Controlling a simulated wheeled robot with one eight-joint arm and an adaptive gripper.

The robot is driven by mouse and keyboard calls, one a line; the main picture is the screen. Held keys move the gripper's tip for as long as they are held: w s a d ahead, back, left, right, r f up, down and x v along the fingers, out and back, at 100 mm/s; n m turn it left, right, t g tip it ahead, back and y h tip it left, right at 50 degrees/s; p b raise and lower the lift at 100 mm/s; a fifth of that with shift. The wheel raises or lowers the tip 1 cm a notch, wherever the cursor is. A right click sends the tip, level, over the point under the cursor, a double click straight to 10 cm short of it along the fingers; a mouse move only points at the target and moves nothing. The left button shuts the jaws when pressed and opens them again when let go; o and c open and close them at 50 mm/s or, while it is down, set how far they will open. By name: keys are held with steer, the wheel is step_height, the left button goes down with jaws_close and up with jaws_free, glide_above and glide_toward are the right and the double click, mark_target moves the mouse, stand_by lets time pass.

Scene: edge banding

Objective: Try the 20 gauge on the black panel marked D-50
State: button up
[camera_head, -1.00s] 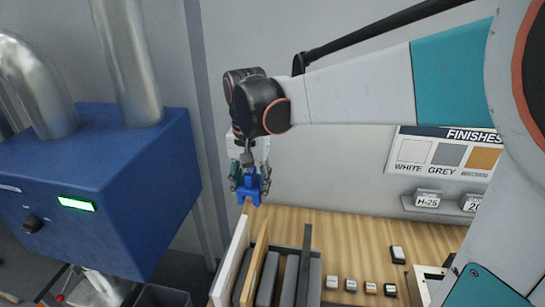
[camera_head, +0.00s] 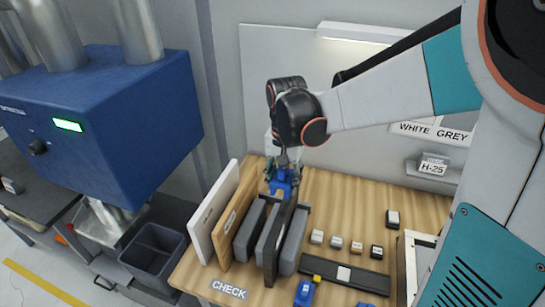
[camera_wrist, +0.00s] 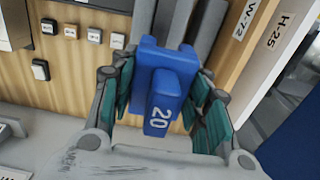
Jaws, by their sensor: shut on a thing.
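My gripper (camera_head: 283,178) is shut on a blue gauge (camera_wrist: 162,85), which is marked 20 in the wrist view. In the head view the blue gauge (camera_head: 281,187) is at the far end of the upright panels. A black panel (camera_head: 273,254) stands on edge between grey blocks (camera_head: 292,242). The gauge is over or close to this panel's far end; I cannot tell whether they touch. No D-50 marking is readable on it.
A white panel (camera_head: 210,222) and a wooden panel (camera_head: 233,226) stand to the left. Small blocks (camera_head: 336,243) sit to the right. A black strip (camera_head: 345,273) lies in front, near another blue gauge (camera_head: 305,292). A CHECK label (camera_head: 229,290) is at the front edge.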

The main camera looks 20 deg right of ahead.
mark_target(284, 206)
steer(key=shift+s+d+f, duration=0.2)
steer(key=shift+f, duration=0.3)
steer(key=shift+f+b, duration=2.4)
steer(key=shift+f, duration=0.8)
steer(key=shift+f+b, duration=0.4)
steer(key=shift+f, duration=0.05)
steer(key=shift+r+p, duration=2.45)
steer(key=shift+r, duration=1.1)
